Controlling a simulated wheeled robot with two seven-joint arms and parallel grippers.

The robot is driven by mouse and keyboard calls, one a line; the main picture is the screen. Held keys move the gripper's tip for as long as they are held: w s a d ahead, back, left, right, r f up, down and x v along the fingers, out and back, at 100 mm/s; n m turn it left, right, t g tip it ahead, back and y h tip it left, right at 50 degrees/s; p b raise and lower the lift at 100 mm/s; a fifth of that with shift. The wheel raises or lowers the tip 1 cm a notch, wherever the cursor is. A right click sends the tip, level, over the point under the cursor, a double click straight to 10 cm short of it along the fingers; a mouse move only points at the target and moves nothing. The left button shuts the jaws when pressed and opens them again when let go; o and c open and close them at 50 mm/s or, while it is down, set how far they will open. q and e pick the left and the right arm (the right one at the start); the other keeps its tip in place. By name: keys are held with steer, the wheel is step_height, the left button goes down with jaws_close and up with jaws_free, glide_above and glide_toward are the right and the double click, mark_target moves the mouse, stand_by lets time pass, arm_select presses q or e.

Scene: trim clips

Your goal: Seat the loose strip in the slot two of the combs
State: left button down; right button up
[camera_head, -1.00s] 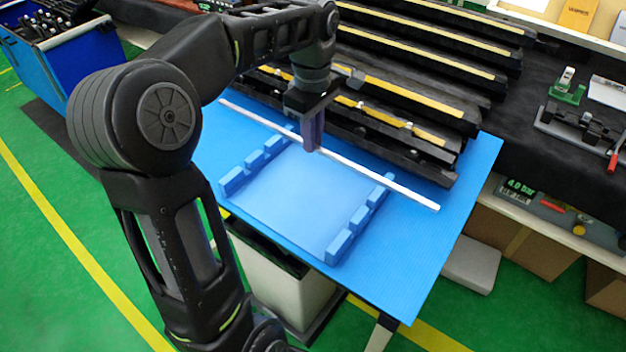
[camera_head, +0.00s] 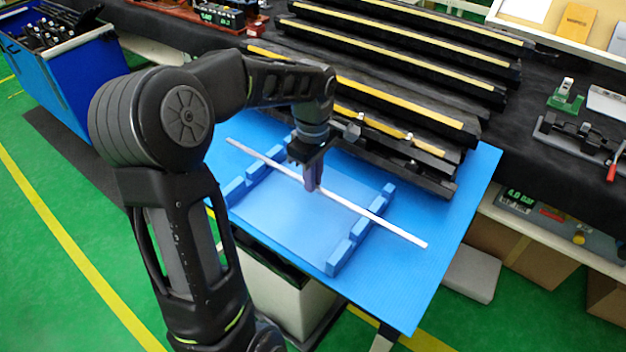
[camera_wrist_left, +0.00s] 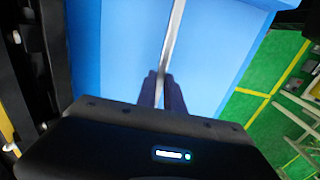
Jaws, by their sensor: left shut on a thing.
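The loose strip (camera_head: 380,219) is a long, thin, white bar lying diagonally across the blue fixture plate (camera_head: 285,215). My left gripper (camera_head: 312,187) is shut on the strip near its middle. Both ends reach past the combs. The left comb (camera_head: 256,168) and the right comb (camera_head: 360,226) are rows of blue blocks with slots between them. The strip passes over both combs; I cannot tell whether it is above a slot or in it. In the left wrist view, the strip (camera_wrist_left: 174,40) runs away from between the fingers (camera_wrist_left: 161,90). My right gripper is not in view.
The blue mat (camera_head: 440,215) has free room right of the fixture. Black rails with yellow strips (camera_head: 400,90) stand close behind it. A blue tool cart (camera_head: 70,70) is at the far left, and a green clamp (camera_head: 566,98) is at the right.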

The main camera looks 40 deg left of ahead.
arm_select(q)
steer(key=shift+f, duration=0.6)
steer(key=c, duration=1.5)
jaws_free()
steer(key=shift+f, duration=0.1)
steer(key=shift+o, duration=0.2)
step_height(320, 180, up, 12)
